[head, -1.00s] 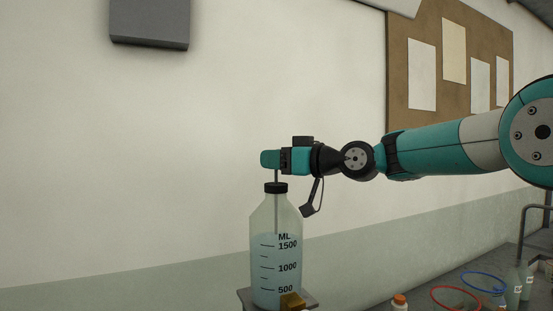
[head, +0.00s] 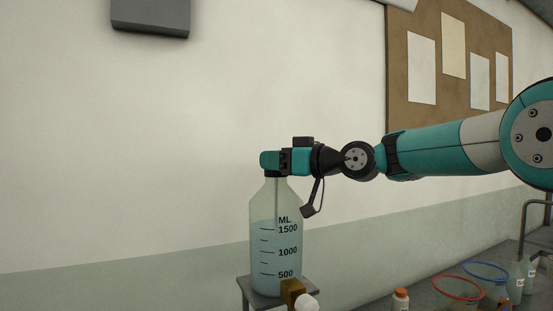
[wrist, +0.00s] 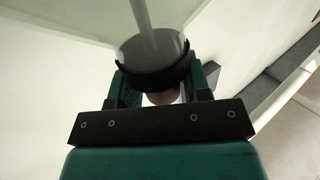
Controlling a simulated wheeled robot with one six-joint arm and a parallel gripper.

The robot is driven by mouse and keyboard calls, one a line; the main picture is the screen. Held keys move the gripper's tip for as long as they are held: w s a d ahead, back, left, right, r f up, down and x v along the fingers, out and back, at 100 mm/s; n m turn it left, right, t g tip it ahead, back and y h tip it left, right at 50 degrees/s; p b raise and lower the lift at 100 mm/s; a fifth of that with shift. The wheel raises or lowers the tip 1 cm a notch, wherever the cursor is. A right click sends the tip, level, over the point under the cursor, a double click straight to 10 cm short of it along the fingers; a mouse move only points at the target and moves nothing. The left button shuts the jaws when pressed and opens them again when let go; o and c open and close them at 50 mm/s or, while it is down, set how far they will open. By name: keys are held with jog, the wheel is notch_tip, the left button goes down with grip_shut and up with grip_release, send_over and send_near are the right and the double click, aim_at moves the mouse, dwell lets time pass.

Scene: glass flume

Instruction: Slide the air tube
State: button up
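A clear bottle (head: 276,238) with ML marks and pale blue liquid stands upright on a small stand. The thin grey air tube (head: 277,197) runs down inside it. In the wrist view the tube (wrist: 147,22) passes through the black cap (wrist: 155,75) into the bottle. My gripper (head: 269,163) is right at the bottle's top and mostly hides the cap in the head view. In the wrist view my gripper's fingers (wrist: 160,92) close on both sides of the tube's outer end, just by the cap. Whether the gripper touches the cap I cannot tell.
The stand top (head: 262,292) carries a brass-coloured block (head: 292,290) and a white round part (head: 307,303) beside the bottle. At lower right are an orange-capped bottle (head: 400,299), a red ring (head: 458,288) and a blue ring (head: 485,272).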

jog(key=shift+o, duration=1.1)
jog(key=shift+r, duration=0.1)
jog(key=b+v, duration=0.7)
jog(key=v, duration=1)
jog(key=shift+d, duration=0.2)
jog(key=s+a+f+m+g+h, duration=0.1)
jog(key=s+a+f+g+h, duration=0.2)
jog(key=s+f, duration=0.4)
jog(key=s+a+f+m+g+h, duration=0.2)
jog(key=s+a+f, duration=0.2)
jog(key=f, duration=0.6)
jog(key=s+d+f+g+h, duration=0.2)
jog(key=s+f+h, duration=0.1)
jog(key=s+f, duration=0.4)
jog(key=s+d+f+m+g+h, duration=0.1)
jog(key=s+d+f+g+h, duration=0.1)
jog(key=s+f, duration=0.5)
jog(key=s+g, duration=0.1)
jog(key=s, duration=0.3)
jog(key=shift+f+h, duration=0.2)
jog(key=shift+h, duration=0.2)
